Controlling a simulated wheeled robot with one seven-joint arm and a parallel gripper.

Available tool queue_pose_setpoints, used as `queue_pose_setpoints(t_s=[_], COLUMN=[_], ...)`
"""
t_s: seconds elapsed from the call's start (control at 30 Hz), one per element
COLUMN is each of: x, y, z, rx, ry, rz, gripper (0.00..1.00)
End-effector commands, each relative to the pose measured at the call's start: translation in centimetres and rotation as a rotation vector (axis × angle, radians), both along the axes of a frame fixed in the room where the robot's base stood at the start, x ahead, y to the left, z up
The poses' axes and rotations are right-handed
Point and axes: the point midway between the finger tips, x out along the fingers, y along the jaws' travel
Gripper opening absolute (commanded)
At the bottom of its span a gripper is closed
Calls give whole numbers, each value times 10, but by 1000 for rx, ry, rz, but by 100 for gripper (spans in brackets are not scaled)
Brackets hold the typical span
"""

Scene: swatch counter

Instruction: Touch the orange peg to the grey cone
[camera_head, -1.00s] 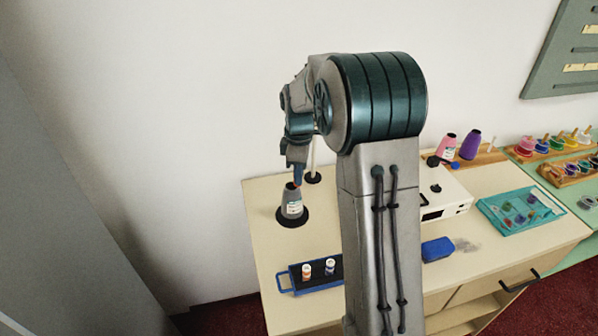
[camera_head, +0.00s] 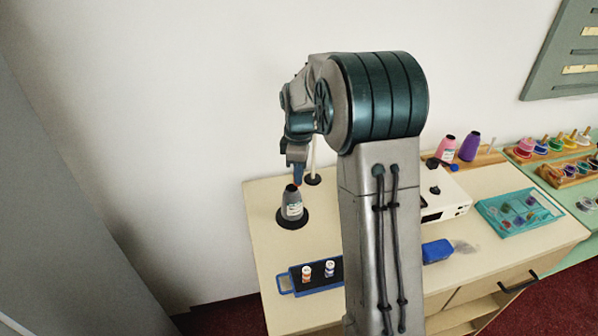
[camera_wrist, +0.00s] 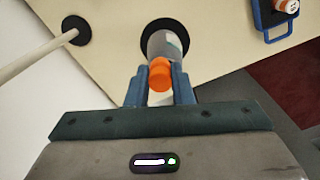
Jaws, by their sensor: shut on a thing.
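The grey cone (camera_head: 292,203) stands upright on a round black base (camera_head: 293,223) at the left of the counter. It carries a white label and has a dark top. My gripper (camera_head: 298,180) is just above and beside the cone's top. In the wrist view, my gripper (camera_wrist: 160,85) is shut on the orange peg (camera_wrist: 160,72), which sticks out between the fingers. The grey cone (camera_wrist: 160,44) lies directly beyond the peg there and is partly covered by it. I cannot tell whether peg and cone touch.
A white rod on a black foot (camera_head: 313,179) stands close behind the cone. A blue tray (camera_head: 284,283) with two small spools lies in front. A white box (camera_head: 446,200), a blue block (camera_head: 437,250) and a teal tray (camera_head: 521,212) are to the right.

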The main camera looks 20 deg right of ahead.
Motion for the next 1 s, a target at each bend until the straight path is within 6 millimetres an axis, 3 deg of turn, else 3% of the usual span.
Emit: queue_pose_setpoints(t_s=[0.53, 1.0], x=[1, 1], y=[0, 0], z=[37, 38], rx=[0, 0], ry=[-3, -3], rz=[0, 0], gripper=[0, 0])
